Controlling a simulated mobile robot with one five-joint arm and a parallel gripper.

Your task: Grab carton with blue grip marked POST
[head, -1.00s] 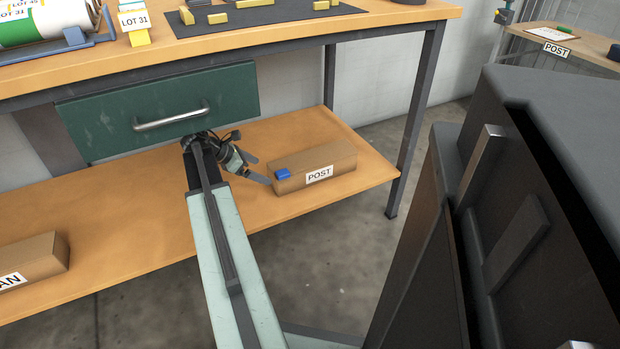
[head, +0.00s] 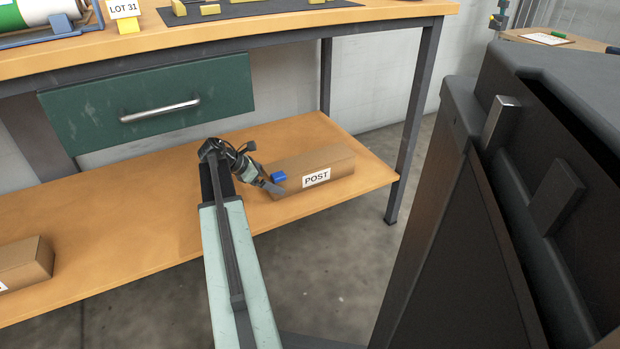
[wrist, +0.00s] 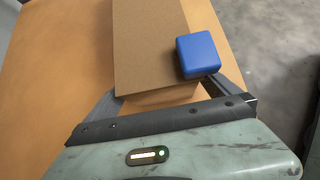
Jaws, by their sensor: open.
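The POST carton (head: 330,169) is a long brown box lying on the lower shelf, with a white POST label on its front side. Its blue grip (head: 279,177) sits at its left end. My gripper (head: 274,187) is open at that end of the carton, close to the blue grip. In the wrist view the carton (wrist: 148,45) reaches away from the gripper, and the blue grip (wrist: 198,54) sits toward the right finger. The jaws (wrist: 170,95) are at the carton's near end; I cannot tell whether they touch it.
Another carton (head: 25,265) lies on the lower shelf (head: 120,235) at the far left. A green drawer (head: 150,105) hangs above the shelf. A table leg (head: 413,130) stands right of the POST carton. A large dark cabinet (head: 500,200) fills the right side.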

